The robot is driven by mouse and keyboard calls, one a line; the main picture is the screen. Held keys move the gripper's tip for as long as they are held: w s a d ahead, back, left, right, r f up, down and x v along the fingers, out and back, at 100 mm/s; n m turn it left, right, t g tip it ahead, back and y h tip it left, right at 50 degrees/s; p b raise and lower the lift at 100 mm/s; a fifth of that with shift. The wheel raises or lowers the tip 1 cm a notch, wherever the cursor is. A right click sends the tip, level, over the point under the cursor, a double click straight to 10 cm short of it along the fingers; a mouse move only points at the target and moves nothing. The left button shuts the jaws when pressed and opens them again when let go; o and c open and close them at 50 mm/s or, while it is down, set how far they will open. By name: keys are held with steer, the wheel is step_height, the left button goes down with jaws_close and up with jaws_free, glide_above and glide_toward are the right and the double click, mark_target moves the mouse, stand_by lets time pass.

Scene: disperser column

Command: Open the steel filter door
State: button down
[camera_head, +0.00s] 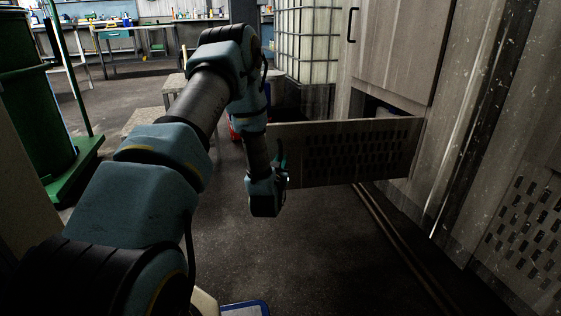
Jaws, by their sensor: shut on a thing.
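The steel filter door (396,147) is a grey perforated panel low on the grey cabinet (395,45). It stands swung out from the cabinet front, with its right edge at the cabinet and its left edge out over the floor. A dark opening (372,104) shows behind its top edge. My gripper (281,172) is at the door's free left edge and is shut on it. The fingertips are small and dark, and the arm's end partly hides them, so the exact grip point is unclear.
A caged white tank (305,45) stands behind the door. A green drum (35,110) on a green base is at the left. A second perforated panel (525,240) is on the cabinet at the lower right. Floor in front of the door is clear, with a rail (400,245) along the cabinet.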

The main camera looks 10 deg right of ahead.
steer(key=c, duration=0.8)
jaws_free()
steer(key=shift+a, duration=0.1)
steer(key=shift+c, duration=0.2)
steer(key=p+v, duration=0.3)
steer(key=v, duration=0.7)
steer(key=shift+s, duration=0.35)
steer(key=shift+a, duration=0.1)
steer(key=w+a+r+n+g+y+p, duration=0.15)
steer(key=a+r+g+y+p, duration=0.25)
steer(key=a+r+g, duration=0.4)
steer(key=s+a+r+n+g+y+p, duration=0.1)
steer(key=s+a+r+g+p, duration=0.15)
steer(key=s+a+r, duration=0.55)
steer(key=s+a+r+n+g+y+p, duration=0.15)
steer(key=s+a+r+g, duration=0.3)
steer(key=s, duration=0.55)
step_height(320, 180, up, 38)
steer(key=p, duration=3.7)
steer(key=shift+s+r+m+p, duration=0.15)
steer(key=shift+s+m+p, duration=0.05)
steer(key=shift+m+p, duration=0.15)
